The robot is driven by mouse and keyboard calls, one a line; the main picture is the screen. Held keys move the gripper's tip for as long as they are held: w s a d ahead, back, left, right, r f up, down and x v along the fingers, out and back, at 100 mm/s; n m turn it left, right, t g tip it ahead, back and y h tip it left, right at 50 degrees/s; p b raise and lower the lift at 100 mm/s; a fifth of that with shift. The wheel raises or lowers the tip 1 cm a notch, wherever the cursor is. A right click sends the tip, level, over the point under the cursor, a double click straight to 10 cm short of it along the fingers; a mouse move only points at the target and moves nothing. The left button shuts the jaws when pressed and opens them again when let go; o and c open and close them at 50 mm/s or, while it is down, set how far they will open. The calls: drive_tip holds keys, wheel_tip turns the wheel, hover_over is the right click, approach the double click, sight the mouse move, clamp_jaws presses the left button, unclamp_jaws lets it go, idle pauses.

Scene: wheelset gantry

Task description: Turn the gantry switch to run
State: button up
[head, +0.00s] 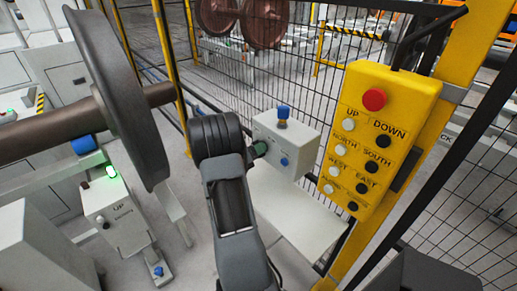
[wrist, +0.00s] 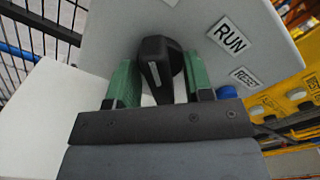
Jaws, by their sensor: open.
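The gantry switch is a black knob (wrist: 155,62) with a white mark on the light grey control box (wrist: 190,25). The RUN label (wrist: 230,36) is to the right of the knob in the wrist view, and the white mark does not point at it. The box (head: 292,135) also shows in the head view, where the knob is hidden behind my gripper (head: 258,150). In the wrist view my gripper (wrist: 160,80) is open, with one green finger on each side of the knob. Whether either finger touches it I cannot tell.
A blue button (head: 284,162) and a RESET label (wrist: 245,77) are on the box; a blue knob (head: 282,117) tops it. A yellow button panel (head: 390,95) with a red stop button (head: 374,100) stands close right. A large wheelset (head: 125,100) is left. Mesh fence (head: 300,60) stands behind.

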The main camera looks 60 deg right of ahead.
drive_tip(key=shift+s+d, duration=0.15)
drive_tip(key=shift+d, duration=0.15)
drive_tip(key=c, duration=0.7)
drive_tip(key=shift+o, duration=0.2)
